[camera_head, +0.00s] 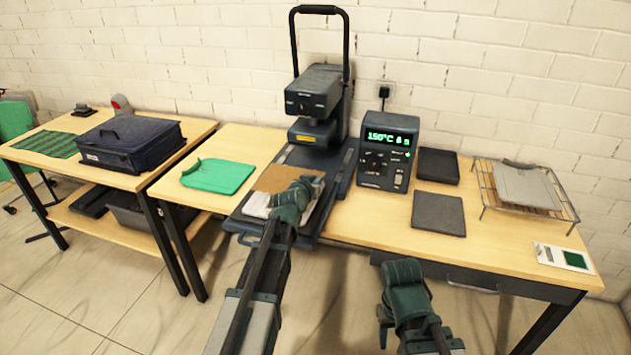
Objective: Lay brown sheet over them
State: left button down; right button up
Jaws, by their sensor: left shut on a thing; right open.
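The brown sheet (277,178) is over the lower bed (243,222) of the heat press (318,100), whose upper head is raised or swung back behind it. A whitish-grey cloth (258,204) shows at the front left of the sheet. My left gripper (300,190) is shut on the brown sheet near its front right part and hides some of it. I cannot tell whether the sheet touches the cloth everywhere. My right gripper (403,272) is open and empty, in front of the table's front edge.
A control box (386,152) reading 150°C stands right of the press, beside two dark pads (438,214). A wire rack (490,205) holds a grey garment (527,186). A green garment (218,175) lies left of the press. A dark case (130,146) stands on the left table.

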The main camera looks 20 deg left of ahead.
aim_at(315, 203)
pick_arm(q)
notch_tip(315, 203, down, 5)
jog(key=b, duration=0.4)
pick_arm(e)
notch_tip(315, 203, down, 5)
pick_arm(q)
jog(key=c, duration=0.9)
grip_release()
jog(key=shift+s+r, duration=0.1)
pick_arm(e)
jog(key=shift+r, duration=0.1)
pick_arm(q)
jog(key=p+v, duration=0.4)
jog(key=v, duration=0.9)
jog(key=shift+s+r+p, duration=0.1)
jog(key=shift+s+p, duration=0.2)
jog(key=shift+p, duration=0.05)
pick_arm(e)
notch_tip(315, 203, up, 5)
jog(key=shift+f, duration=0.2)
pick_arm(q)
jog(key=shift+a, duration=0.1)
